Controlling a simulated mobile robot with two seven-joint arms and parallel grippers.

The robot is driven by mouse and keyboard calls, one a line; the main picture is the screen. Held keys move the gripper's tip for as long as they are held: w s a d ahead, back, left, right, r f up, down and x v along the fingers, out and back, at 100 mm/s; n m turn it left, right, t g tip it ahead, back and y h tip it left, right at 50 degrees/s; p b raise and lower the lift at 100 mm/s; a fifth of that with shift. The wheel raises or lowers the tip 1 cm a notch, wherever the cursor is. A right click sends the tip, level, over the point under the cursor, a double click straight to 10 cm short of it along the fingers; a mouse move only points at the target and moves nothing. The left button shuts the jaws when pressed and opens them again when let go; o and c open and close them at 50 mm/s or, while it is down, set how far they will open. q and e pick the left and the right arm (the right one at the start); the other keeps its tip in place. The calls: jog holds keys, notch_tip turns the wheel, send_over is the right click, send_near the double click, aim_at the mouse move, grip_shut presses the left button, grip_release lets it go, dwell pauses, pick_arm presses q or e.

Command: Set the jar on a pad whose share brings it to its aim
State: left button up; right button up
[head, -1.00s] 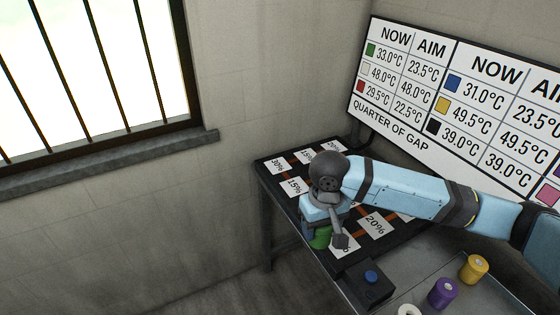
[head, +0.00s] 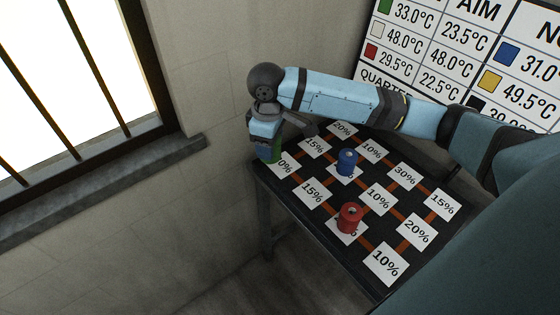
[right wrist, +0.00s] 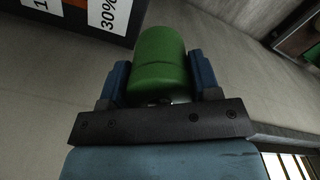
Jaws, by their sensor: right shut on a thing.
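My right gripper (head: 266,146) is shut on the green jar (head: 271,154) at the left corner of the dark table. In the right wrist view the green jar (right wrist: 160,62) sits between two blue fingers. The pad (head: 285,165) beside it is partly hidden in the head view; it reads 30% (right wrist: 109,14) in the right wrist view. I cannot tell whether the jar touches anything below. A blue jar (head: 347,163) and a red jar (head: 349,217) stand on other pads. The board (head: 440,50) gives green 33.0°C now, aim 23.5°C. My left gripper is not in view.
The table (head: 328,234) bears several white pads marked 10%, 15%, 20% or 30%, joined by orange strips. Pads at the right and front, such as the 20% pad (head: 417,231), are bare. A wall and barred window (head: 70,80) stand left.

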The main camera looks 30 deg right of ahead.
jog(key=w+d+r+n, duration=0.4)
jog(key=w+d+n, duration=0.4)
jog(key=n, duration=0.8)
jog(key=f, duration=1.2)
jog(key=s+f, duration=0.1)
jog(key=f, duration=0.6)
jog(key=shift+d, duration=0.35)
jog(key=shift+s, duration=0.1)
jog(key=o, duration=1)
jog(key=shift+f, duration=0.1)
